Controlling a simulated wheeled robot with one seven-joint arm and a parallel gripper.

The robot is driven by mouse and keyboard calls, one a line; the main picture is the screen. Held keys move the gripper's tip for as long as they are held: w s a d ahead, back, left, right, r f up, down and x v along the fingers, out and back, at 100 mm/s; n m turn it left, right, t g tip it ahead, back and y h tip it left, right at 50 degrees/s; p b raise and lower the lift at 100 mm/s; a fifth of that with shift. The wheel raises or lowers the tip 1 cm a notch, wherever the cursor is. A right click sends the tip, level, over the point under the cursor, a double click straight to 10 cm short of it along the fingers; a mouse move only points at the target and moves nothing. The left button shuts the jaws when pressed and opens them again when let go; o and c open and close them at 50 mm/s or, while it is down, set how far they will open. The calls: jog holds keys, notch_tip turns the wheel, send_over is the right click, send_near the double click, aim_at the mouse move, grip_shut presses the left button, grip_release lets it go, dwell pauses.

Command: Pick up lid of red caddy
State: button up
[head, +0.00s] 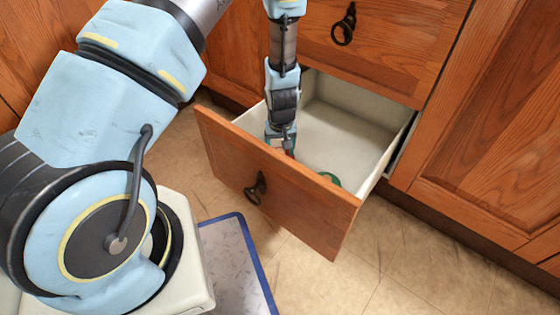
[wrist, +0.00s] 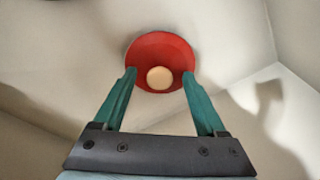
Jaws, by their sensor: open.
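In the wrist view a round red lid (wrist: 160,48) with a pale round knob (wrist: 160,78) lies below my gripper (wrist: 160,82). The gripper's two green fingers are apart, with the knob between their tips and a gap on each side. In the head view my gripper (head: 281,145) reaches down into the open drawer (head: 350,115). A small bit of red (head: 290,153) shows beside it, mostly hidden by the drawer front. Whether the red lid sits on a caddy cannot be seen.
A green round thing (head: 330,178) lies in the drawer near its front, partly hidden by the drawer front (head: 275,185). The drawer's white walls stand close around my gripper. A closed drawer (head: 385,40) juts above. A blue-edged mat (head: 235,262) lies on the floor.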

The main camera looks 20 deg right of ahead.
grip_shut()
dwell(0.6)
